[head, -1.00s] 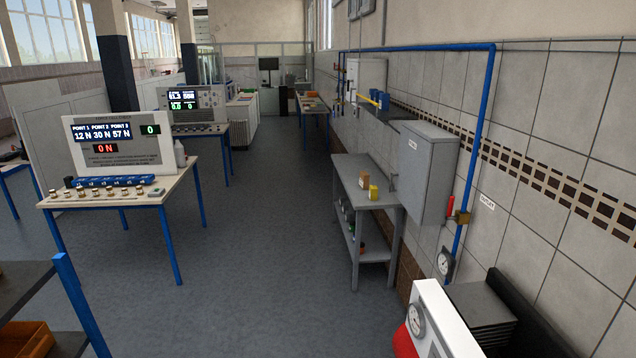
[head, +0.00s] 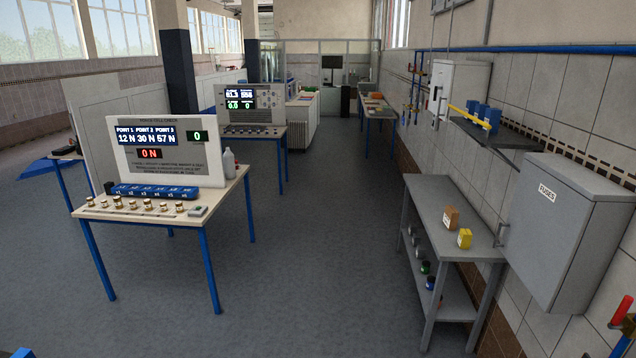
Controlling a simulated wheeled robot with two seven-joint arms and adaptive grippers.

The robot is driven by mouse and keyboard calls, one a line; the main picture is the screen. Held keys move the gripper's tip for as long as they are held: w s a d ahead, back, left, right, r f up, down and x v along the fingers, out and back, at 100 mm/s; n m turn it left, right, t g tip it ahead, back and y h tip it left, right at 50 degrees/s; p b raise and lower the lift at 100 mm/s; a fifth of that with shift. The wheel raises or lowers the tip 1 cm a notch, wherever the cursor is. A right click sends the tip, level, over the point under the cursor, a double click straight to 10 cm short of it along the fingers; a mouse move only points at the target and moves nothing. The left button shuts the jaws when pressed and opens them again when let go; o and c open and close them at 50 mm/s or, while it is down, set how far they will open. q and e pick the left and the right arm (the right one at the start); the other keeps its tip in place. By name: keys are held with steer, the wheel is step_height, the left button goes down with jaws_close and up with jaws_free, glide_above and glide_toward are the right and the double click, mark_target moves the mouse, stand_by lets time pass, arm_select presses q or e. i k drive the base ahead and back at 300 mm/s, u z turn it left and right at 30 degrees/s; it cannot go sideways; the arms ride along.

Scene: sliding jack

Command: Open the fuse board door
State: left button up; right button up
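The fuse board (head: 568,228) is a grey metal cabinet on the right wall in the head view. A white label reading "FUSES" (head: 547,190) is on its front door, and the door is shut. A small handle (head: 502,236) shows at the door's left edge. Neither of my grippers is in the head view, so I cannot see whether they are open or shut.
A grey steel bench (head: 452,212) with a brown box (head: 451,218) and a yellow box (head: 464,238) stands along the wall beside the cabinet. A blue-legged table (head: 160,215) with a display panel stands at left. The floor (head: 330,250) between is clear.

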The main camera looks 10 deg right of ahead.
mark_target(547, 220)
steer(key=z, duration=0.1)
steer(key=i, duration=2)
steer(key=z, duration=1)
steer(key=i, duration=1.9)
steer(key=z, duration=0.75)
